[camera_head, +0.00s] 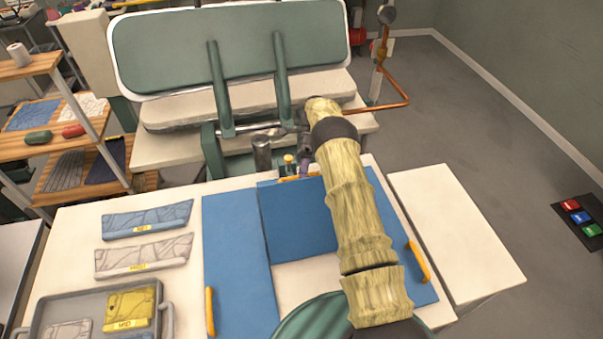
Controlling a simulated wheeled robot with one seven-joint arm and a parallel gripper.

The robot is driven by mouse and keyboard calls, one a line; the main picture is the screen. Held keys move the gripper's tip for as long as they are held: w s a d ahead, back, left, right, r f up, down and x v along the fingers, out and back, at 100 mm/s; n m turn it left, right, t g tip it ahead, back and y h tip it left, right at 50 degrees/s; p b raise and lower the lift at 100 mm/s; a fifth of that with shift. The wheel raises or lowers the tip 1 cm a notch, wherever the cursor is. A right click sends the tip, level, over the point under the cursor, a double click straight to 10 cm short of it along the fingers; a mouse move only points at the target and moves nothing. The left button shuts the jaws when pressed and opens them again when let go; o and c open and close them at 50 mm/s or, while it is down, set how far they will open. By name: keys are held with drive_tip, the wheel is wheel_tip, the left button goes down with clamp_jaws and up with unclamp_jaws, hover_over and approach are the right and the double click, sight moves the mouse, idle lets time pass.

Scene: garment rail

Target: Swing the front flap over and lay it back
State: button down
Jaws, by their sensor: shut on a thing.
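The folding board lies on the white table, with a long blue left panel (237,265) and a blue right panel (385,200) partly behind my arm. A blue square flap (300,225) lies between them over the board's far middle part, looking flat or nearly so. Its orange handle (297,178) shows at its far edge. My gripper (304,168) is at that far edge, shut on the handle; its fingertips are mostly hidden by my arm. Bare white surface (305,285) shows on the near side of the flap. No garment on the board can be made out.
Orange side handles (210,311) and (423,262) stand on the outer panels. Folded garments (147,220) and a grey tray (38,303) lie left. A green pressing machine (230,50) stands close behind the board. White table (450,225) is clear at right.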

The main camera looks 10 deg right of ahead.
drive_tip(key=c, duration=1.4)
unclamp_jaws()
drive_tip(key=shift+o, duration=0.2)
drive_tip(key=shift+r+b, duration=0.35)
drive_tip(key=shift+r, duration=0.1)
wheel_tip(320, 180, up, 9)
drive_tip(key=p, duration=0.3)
drive_tip(key=shift+s, duration=0.1)
